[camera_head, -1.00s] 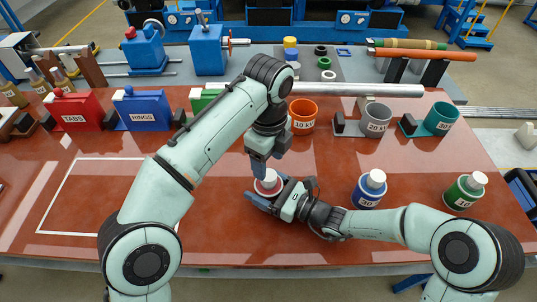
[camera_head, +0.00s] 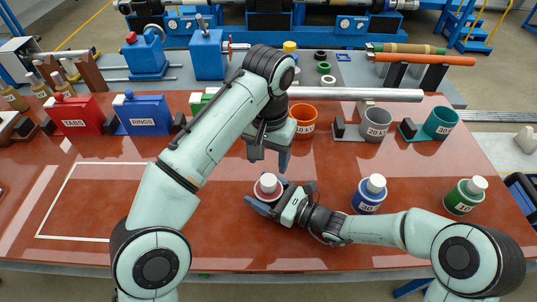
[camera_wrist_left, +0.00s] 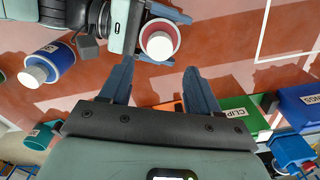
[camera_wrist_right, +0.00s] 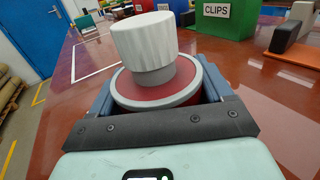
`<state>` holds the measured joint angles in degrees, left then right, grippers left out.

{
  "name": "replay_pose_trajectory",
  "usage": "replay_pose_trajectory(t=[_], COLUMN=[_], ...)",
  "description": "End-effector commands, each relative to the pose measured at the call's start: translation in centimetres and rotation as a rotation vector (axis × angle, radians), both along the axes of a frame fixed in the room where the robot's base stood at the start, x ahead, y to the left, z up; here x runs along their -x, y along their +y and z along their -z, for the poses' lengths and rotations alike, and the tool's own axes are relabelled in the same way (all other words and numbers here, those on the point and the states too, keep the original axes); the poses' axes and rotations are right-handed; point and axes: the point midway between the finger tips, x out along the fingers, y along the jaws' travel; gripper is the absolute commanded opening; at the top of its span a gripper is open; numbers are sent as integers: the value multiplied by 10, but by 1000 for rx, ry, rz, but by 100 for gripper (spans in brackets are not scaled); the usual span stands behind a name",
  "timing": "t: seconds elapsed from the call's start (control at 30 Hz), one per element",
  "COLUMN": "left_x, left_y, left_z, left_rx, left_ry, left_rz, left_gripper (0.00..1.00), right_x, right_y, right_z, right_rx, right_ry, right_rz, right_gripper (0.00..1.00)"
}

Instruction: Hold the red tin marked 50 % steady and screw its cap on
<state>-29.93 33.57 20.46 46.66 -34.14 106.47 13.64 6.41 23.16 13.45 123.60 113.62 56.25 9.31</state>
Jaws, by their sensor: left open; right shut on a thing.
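The red tin (camera_head: 262,192) stands upright on the table in the head view, with the white cap (camera_wrist_right: 145,45) on its top. I cannot tell how far down the cap sits on its thread. My right gripper (camera_head: 266,194) is shut around the tin's body, one finger on each side in the right wrist view. My left gripper (camera_head: 269,160) is open and empty, just behind and above the cap. In the left wrist view its fingers are spread, and the cap (camera_wrist_left: 159,44) lies beyond them, not between them. The tin's marking is hidden.
A blue tin (camera_head: 368,197) and a green tin (camera_head: 464,197), both white-capped, stand to the right. Orange (camera_head: 303,118), grey and teal cups stand behind, with a metal bar (camera_head: 350,93) beyond. Red and blue boxes stand at left. The white-outlined area (camera_head: 95,200) is clear.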

Motion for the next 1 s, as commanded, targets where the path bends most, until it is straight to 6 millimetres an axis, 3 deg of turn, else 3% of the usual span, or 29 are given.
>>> replay_pose_trajectory(t=[0.47,0.67,1.0], left_x=[0,0,0], left_y=[0,1,0], left_z=[2,21,69], left_rx=[0,-2,-1], left_ry=[0,2,3], left_rz=[-25,-24,-24], left_gripper=[62,62,62], right_x=[0,0,0], right_y=[0,0,0], right_z=[0,0,0], right_rx=[-1,-1,-1], right_ry=[-1,-1,-1], right_rz=[0,0,0], right_gripper=[0,0,0])
